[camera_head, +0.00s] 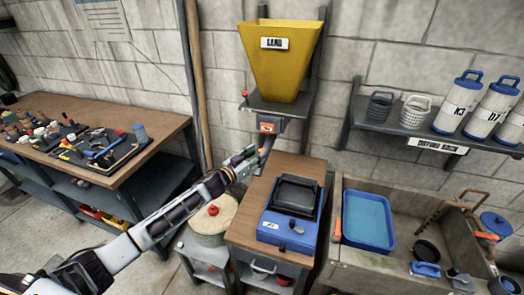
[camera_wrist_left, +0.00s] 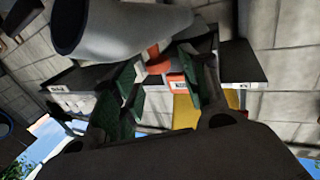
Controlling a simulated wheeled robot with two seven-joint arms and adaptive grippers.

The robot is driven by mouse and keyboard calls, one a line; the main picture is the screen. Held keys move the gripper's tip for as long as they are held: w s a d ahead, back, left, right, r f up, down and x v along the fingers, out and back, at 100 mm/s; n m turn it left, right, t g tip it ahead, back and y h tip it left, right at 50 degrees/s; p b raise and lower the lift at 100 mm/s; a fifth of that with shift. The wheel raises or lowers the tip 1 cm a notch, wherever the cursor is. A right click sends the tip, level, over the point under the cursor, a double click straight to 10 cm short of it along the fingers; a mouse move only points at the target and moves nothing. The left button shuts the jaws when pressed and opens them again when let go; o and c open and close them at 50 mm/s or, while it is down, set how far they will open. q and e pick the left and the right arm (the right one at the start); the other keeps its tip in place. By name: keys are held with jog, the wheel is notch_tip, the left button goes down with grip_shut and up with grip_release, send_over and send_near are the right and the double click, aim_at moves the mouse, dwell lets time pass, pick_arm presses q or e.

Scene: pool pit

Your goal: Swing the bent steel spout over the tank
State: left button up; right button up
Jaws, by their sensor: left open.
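The bent steel spout (camera_head: 266,148) hangs below the red-labelled fitting under the yellow sand hopper (camera_head: 279,55). In the left wrist view the spout (camera_wrist_left: 130,28) shows large as a grey tube with a dark open end. My left gripper (camera_head: 246,160) is open, close beside the spout in the head view. Its two dark green fingers also show in the wrist view (camera_wrist_left: 168,80), with the spout passing close in front of them; I cannot tell whether they touch it. A round, tan-topped vessel with a red knob (camera_head: 211,221), perhaps the tank, stands below my left arm. My right gripper is not in view.
A wooden-topped cabinet (camera_head: 247,225) with a blue device (camera_head: 290,228) stands below the spout. A stone sink with a blue tray (camera_head: 368,221) is at the right. A tool bench (camera_head: 160,130) is at the left. A wall shelf (camera_head: 400,124) holds canisters.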

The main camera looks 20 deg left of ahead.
aim_at(262, 150)
pick_arm(q)
jog(key=shift+x, duration=1.9)
grip_shut()
